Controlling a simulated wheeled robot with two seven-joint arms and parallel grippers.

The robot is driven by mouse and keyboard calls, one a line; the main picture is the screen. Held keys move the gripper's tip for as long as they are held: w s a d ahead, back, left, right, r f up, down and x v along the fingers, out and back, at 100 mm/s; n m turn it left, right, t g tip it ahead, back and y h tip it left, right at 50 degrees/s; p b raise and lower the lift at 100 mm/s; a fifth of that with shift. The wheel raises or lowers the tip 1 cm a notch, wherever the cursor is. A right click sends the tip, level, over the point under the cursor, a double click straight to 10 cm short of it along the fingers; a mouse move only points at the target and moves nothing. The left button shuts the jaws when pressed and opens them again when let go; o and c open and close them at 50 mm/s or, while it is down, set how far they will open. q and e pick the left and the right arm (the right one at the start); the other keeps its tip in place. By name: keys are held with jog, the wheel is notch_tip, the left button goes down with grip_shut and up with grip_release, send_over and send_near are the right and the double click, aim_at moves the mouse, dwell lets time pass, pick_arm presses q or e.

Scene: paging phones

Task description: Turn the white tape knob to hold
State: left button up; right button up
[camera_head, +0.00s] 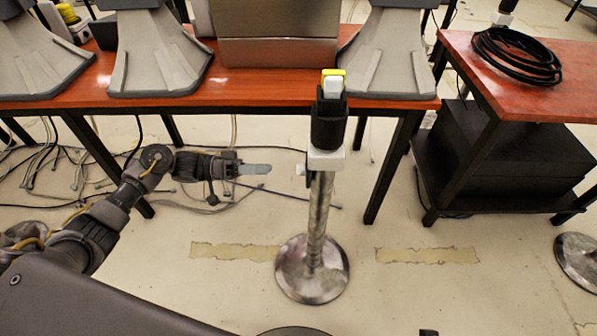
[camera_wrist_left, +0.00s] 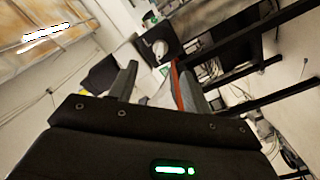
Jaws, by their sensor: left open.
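A metal post (camera_head: 318,215) stands upright on a round base on the floor. It carries a white collar (camera_head: 326,159), a black head (camera_head: 328,120) and a white and yellow top (camera_head: 333,83). A small white part (camera_head: 300,169) sticks out from the collar's left side; whether it is the tape knob, and its setting, I cannot tell. My left gripper (camera_head: 262,169) points right at about collar height, a short gap left of this part. In the left wrist view its two fingers (camera_wrist_left: 160,82) are apart, with pale, unclear shapes beyond them. My right gripper is out of view.
A red-topped table (camera_head: 250,100) with grey stands (camera_head: 160,60) and a metal box (camera_head: 278,40) is behind the post. A side table (camera_head: 555,85) at right holds a coiled black cable (camera_head: 516,55). Loose cables (camera_head: 60,165) lie on the floor at left.

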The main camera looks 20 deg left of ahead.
aim_at(298, 167)
pick_arm(q)
jog(key=x, duration=1)
jog(key=shift+c, duration=0.3)
jog(key=c, duration=0.9)
